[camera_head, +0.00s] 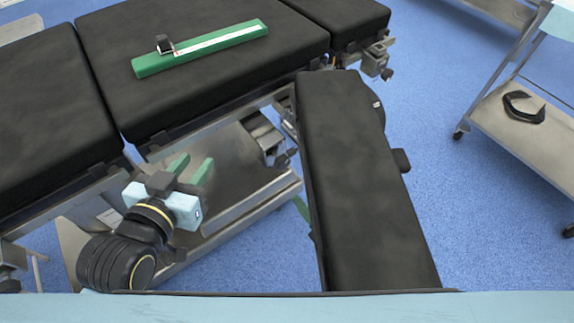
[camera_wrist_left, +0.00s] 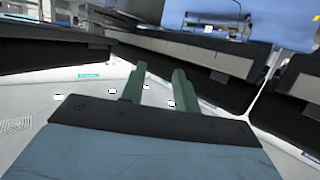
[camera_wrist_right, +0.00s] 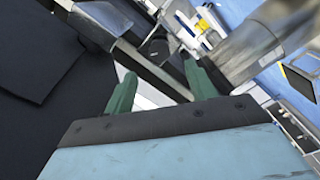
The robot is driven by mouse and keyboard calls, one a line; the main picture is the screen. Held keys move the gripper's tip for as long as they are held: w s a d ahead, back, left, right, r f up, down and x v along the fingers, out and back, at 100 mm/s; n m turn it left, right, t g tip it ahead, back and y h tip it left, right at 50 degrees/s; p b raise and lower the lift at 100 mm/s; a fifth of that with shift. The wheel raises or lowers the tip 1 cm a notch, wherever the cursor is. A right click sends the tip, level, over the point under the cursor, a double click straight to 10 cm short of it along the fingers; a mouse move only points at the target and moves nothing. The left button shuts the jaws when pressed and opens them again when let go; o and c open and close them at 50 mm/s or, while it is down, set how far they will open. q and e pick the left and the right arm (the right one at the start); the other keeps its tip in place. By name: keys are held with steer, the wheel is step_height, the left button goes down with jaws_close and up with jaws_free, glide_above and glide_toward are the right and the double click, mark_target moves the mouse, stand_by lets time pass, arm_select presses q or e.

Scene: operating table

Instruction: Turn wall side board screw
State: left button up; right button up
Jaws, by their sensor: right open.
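The side board (camera_head: 350,170) is a long black padded panel standing out from the operating table toward me. In the right wrist view, a dark knob-like part (camera_wrist_right: 157,48), possibly the screw, sits by a metal bracket, beyond and between the fingertips. I cannot tell whether they touch it. My right gripper (camera_wrist_right: 158,82) is open with green fingers apart; the board hides most of it in the head view, where a small green piece shows at the board's left edge. My left gripper (camera_head: 190,168) is open and empty beside the table's lower frame; its fingers also show in the left wrist view (camera_wrist_left: 158,76).
The operating table (camera_head: 60,110) has black pads and metal rails. A green bar (camera_head: 215,46) with a white strip and a black block lies on it. A metal trolley (camera_head: 490,112) holding a black object (camera_head: 524,107) stands right. Blue floor (camera_head: 440,150) is clear between.

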mark_target(285, 164)
steer(key=b+x, duration=0.1)
steer(key=x, duration=0.7)
steer(key=shift+w+a+b, duration=0.1)
steer(key=shift+w+b, duration=0.1)
steer(key=shift+b, duration=0.1)
arm_select(q)
step_height(285, 164, up, 8)
steer(key=d+t+h, duration=0.1)
steer(key=t+h, duration=0.1)
steer(key=t, duration=0.3)
steer(key=shift+w+d+f, duration=0.15)
steer(key=shift+w+d, duration=0.15)
steer(key=shift+w, duration=0.15)
arm_select(e)
steer(key=c, duration=1)
